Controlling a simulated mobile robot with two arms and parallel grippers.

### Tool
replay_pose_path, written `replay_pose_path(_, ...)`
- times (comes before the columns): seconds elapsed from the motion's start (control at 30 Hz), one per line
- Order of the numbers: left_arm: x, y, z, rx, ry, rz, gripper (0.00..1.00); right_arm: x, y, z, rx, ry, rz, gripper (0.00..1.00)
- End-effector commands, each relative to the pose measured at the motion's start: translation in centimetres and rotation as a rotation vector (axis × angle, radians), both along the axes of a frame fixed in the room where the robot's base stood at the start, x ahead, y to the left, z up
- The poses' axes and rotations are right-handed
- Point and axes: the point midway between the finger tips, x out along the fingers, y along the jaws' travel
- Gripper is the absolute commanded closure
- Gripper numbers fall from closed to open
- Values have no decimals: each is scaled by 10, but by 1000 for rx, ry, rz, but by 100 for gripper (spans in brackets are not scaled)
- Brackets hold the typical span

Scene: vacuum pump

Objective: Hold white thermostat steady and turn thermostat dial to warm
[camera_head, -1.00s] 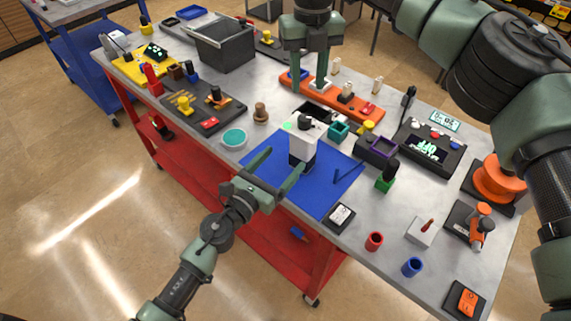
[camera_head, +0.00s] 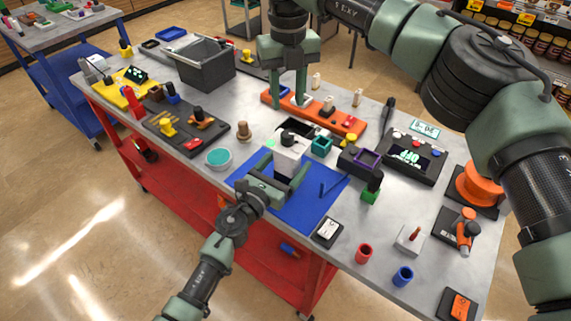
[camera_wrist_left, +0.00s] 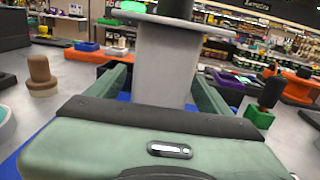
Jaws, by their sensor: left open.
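The white upright block I take for the thermostat (camera_head: 290,158) stands on the blue mat (camera_head: 318,207) in the head view. A dark round piece tops it. Dial markings are not readable. My left gripper (camera_head: 283,172) is open, one finger on each side of the block; contact cannot be told. My right gripper (camera_head: 288,98) is open, pointing down over the orange panel (camera_head: 325,117), behind and apart from the block.
A teal square holder (camera_head: 321,147) and a black box with a purple frame (camera_head: 366,159) stand right of the block. A wooden knob (camera_head: 243,131) and teal bowl (camera_head: 219,157) lie left. A grey bin (camera_head: 203,69) stands at the back. The front mat area is mostly clear.

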Motion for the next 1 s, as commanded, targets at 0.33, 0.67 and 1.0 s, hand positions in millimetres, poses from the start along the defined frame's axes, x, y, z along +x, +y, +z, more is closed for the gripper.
replay_pose_path(0.33, 0, 0, 0, 0, 0, 1, 97, 0, 0, 0, 0, 0, 0, 58)
replay_pose_path(0.67, 0, 1, 0, 0, 0, 1, 97, 0, 0, 13, -1, 0, -277, 48)
replay_pose_path(1.0, 0, 1, 0, 0, 0, 1, 97, -1, -1, -28, -1, 4, -329, 48)
